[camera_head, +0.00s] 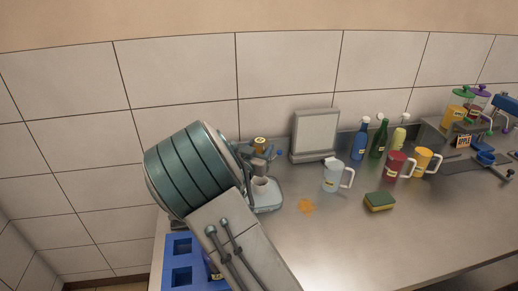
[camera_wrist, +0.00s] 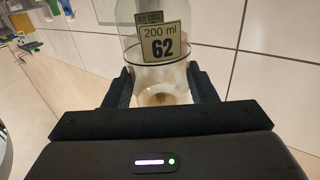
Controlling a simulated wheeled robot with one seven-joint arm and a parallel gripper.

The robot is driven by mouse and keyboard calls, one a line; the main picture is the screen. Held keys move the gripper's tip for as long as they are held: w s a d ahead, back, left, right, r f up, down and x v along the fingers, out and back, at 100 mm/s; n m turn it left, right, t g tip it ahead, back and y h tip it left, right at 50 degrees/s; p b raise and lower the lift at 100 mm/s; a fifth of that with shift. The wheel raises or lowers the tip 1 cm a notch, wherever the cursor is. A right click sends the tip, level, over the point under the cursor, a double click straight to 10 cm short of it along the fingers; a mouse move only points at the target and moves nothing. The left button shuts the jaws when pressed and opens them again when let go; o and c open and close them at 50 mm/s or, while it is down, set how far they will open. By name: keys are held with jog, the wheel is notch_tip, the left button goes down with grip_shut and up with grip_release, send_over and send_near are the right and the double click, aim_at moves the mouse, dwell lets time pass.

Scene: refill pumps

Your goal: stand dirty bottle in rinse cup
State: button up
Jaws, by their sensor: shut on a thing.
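My gripper (camera_wrist: 160,88) is shut on a clear bottle (camera_wrist: 162,72) in the wrist view. The bottle has a pale yellow label reading 200 ml and 62, and a brownish stain near its bottom. In the head view my arm hides most of the gripper and bottle. A small pale cup (camera_head: 261,183) stands on a light grey-blue tray (camera_head: 268,204), just below the gripper region and partly behind my arm. I cannot tell whether this is the rinse cup, or whether the bottle touches it.
A grey panel stand (camera_head: 316,135), a clear pitcher (camera_head: 333,177), blue and green bottles (camera_head: 378,140), red (camera_head: 396,166) and yellow mugs (camera_head: 423,162) and a sponge (camera_head: 379,201) stand to the right. A blue rack (camera_head: 178,258) is at front left. An orange spill (camera_head: 306,206) marks the counter.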

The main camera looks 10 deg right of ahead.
aim_at(259, 141)
jog(key=shift+f, duration=0.15)
jog(key=shift+f+b, duration=1.15)
jog(key=shift+f, duration=0.1)
jog(key=shift+f+b, duration=0.7)
jog(key=shift+f, duration=0.1)
jog(key=shift+f+b, duration=0.6)
jog(key=shift+f, duration=0.05)
jog(key=o, duration=1.1)
jog(key=shift+o, duration=0.2)
notch_tip(259, 141, up, 9)
jog(key=p, duration=0.6)
